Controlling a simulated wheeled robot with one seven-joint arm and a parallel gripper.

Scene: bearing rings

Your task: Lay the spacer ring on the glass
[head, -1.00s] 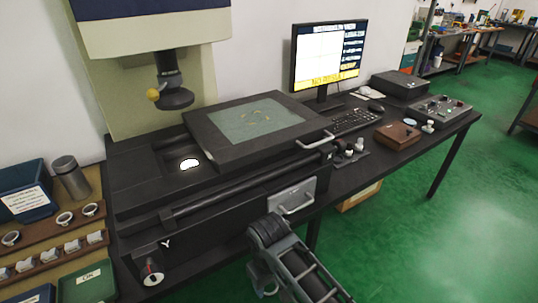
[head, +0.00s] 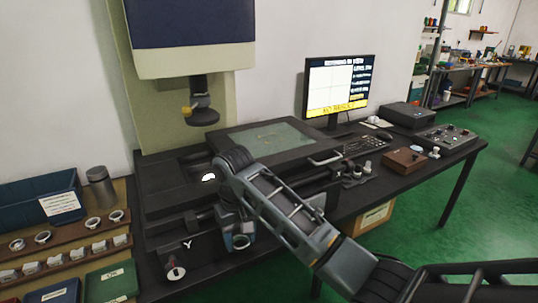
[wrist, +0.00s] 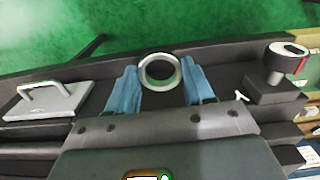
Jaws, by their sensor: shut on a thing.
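My gripper (head: 240,238) hangs pointing down in front of the measuring machine's dark base. In the wrist view its two blue fingers (wrist: 162,88) are shut on a silver spacer ring (wrist: 143,80), one finger on each side. The ring also shows in the head view (head: 240,243), low at the fingertips. The glass (head: 285,136) is a greenish pane set in a dark stage frame, behind and to the right of the gripper. The ring is apart from the glass.
The machine's lens head (head: 201,115) hangs over the back left of the stage. A knob (head: 175,272) and a stage handle (head: 325,160) stick out at the front. A rack (head: 70,238) with several rings stands at left. A monitor (head: 337,85) stands at the back.

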